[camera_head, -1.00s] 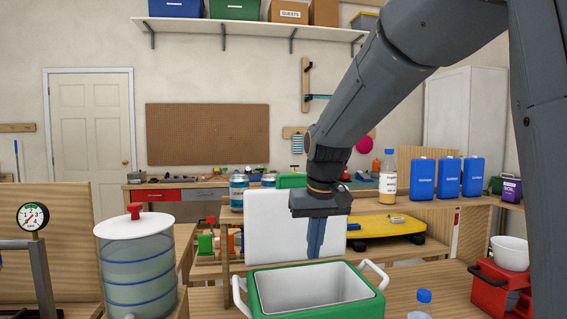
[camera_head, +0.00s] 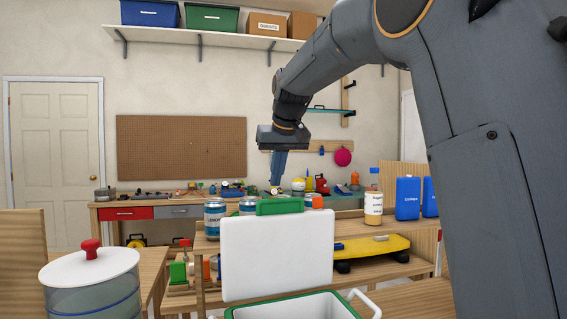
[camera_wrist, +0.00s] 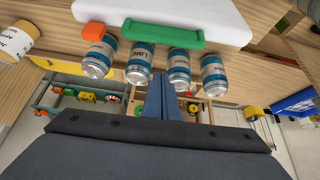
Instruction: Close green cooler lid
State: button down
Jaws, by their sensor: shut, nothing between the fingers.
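The green cooler (camera_head: 300,308) stands at the bottom of the head view, its white inside showing and its rim cut off by the frame edge. Its lid (camera_head: 276,258) stands open and upright at the far side, white face toward me, with a green handle (camera_head: 280,206) on top. The lid's white edge (camera_wrist: 165,12) and green handle (camera_wrist: 163,34) also show at the top of the wrist view. My gripper (camera_head: 278,180) is shut and empty, pointing down, above and beyond the lid's top edge, apart from it. It shows in the wrist view (camera_wrist: 161,80).
Several cans (camera_wrist: 139,62) stand in a row behind the lid. A drink dispenser (camera_head: 92,285) stands at the left. A yellow board (camera_head: 370,247) lies on the lower shelf.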

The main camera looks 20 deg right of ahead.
jog(key=shift+s+d+f+p, duration=0.1)
jog(key=shift+s+f+p, duration=0.25)
jog(key=shift+s+f, duration=0.45)
jog(key=shift+s+d+f+p, duration=0.1)
jog(key=shift+s+f+p, duration=0.3)
jog(key=shift+f, duration=0.55)
